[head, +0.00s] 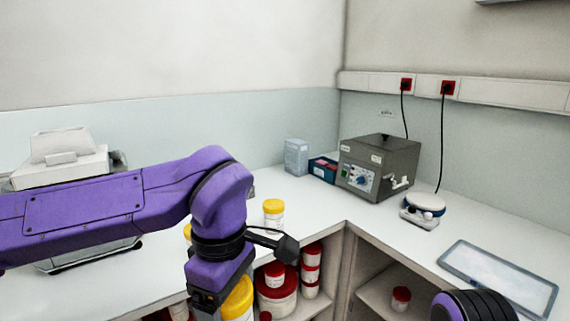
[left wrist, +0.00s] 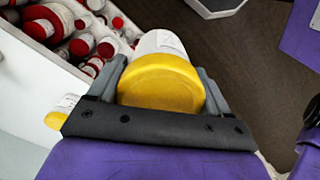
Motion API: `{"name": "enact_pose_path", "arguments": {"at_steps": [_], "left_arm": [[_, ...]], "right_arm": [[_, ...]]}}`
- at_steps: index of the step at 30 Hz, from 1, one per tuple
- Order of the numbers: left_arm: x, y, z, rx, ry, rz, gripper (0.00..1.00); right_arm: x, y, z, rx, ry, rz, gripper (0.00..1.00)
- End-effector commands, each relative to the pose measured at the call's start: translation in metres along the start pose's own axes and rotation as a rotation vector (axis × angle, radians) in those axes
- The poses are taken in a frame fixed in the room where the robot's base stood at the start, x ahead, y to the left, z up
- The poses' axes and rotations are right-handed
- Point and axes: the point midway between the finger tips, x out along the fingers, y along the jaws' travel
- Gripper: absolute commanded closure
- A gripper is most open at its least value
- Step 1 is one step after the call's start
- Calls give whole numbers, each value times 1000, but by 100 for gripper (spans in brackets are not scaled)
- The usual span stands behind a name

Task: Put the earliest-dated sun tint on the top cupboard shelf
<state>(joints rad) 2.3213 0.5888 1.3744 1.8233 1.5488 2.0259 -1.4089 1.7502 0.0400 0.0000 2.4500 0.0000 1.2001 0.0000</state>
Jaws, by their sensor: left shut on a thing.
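My left gripper (left wrist: 161,85) is shut on a white jar with a yellow lid (left wrist: 160,82), one finger on each side of it. In the head view the held jar's yellow lid (head: 238,299) shows beside my left wrist, in front of the open cupboard. A second yellow-lidded jar (head: 273,212) stands upright on the counter. A third yellow lid (head: 187,231) is mostly hidden behind my left arm. No date is readable on any jar. The open cupboard shelf (head: 318,309) holds red-lidded white jars. My right gripper is out of view; only part of my right arm shows.
The white counter (head: 330,207) runs into the corner. On it stand a grey machine (head: 378,168), a small round-topped device (head: 423,206) and a flat tray (head: 497,277). A scale-like white device (head: 60,160) is at the left. A red-lidded jar (head: 401,299) sits in the right cupboard.

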Motion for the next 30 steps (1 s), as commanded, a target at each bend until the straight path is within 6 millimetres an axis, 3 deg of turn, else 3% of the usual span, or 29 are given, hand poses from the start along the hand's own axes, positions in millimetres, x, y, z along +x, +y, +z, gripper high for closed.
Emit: {"name": "enact_pose_path", "arguments": {"at_steps": [5,8,16,19,24,30], "left_arm": [[17,20,-14,347,0,-2,60],[37,34,-31,612,-1,-3,60],[117,56,-89,1181,-5,-3,60],[148,52,-109,1260,-5,-2,60],[185,39,-129,1230,-3,0,60],[200,32,-133,1211,-1,2,60]], "right_arm": [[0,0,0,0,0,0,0],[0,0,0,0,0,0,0],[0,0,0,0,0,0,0],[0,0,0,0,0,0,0],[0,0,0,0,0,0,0],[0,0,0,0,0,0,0]]}}
